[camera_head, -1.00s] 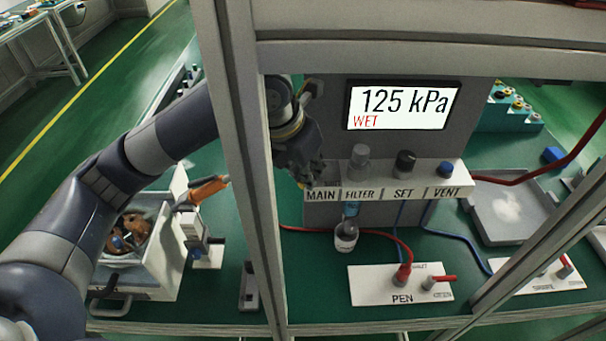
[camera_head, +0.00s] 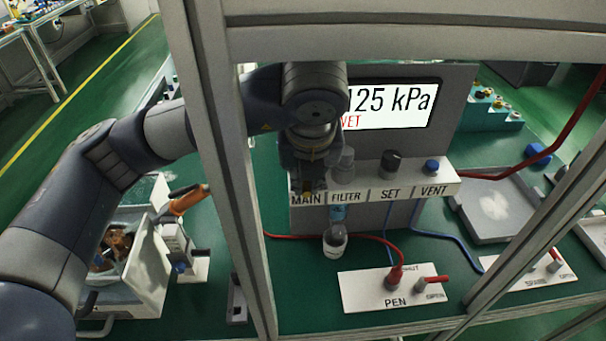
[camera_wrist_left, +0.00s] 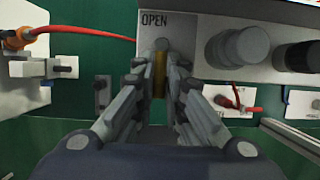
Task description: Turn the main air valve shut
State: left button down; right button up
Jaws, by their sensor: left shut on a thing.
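The main air valve shows in the left wrist view as a yellow lever (camera_wrist_left: 160,70) on the grey manifold, just under an OPEN label (camera_wrist_left: 155,20). The lever points toward me, away from the panel. My left gripper (camera_wrist_left: 160,88) is shut on this lever, one finger on each side. In the head view my left gripper (camera_head: 308,182) is at the MAIN label (camera_head: 306,199), and it and the arm hide the valve there. My right gripper is not in view.
The FILTER knob (camera_head: 343,165), SET knob (camera_head: 390,162) and blue VENT knob (camera_head: 431,166) stand close to the right. A frame post (camera_head: 225,170) crosses in front of my left arm. A PEN plate (camera_head: 393,290) with a red lever lies below.

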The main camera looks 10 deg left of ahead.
pick_arm(q)
jog(key=shift+w+r, duration=0.1)
jog(key=shift+r, duration=0.1)
dwell(0.3)
jog(key=c, duration=1.6)
grip_release()
jog(key=shift+c, duration=0.2)
jog(key=shift+f, duration=0.15)
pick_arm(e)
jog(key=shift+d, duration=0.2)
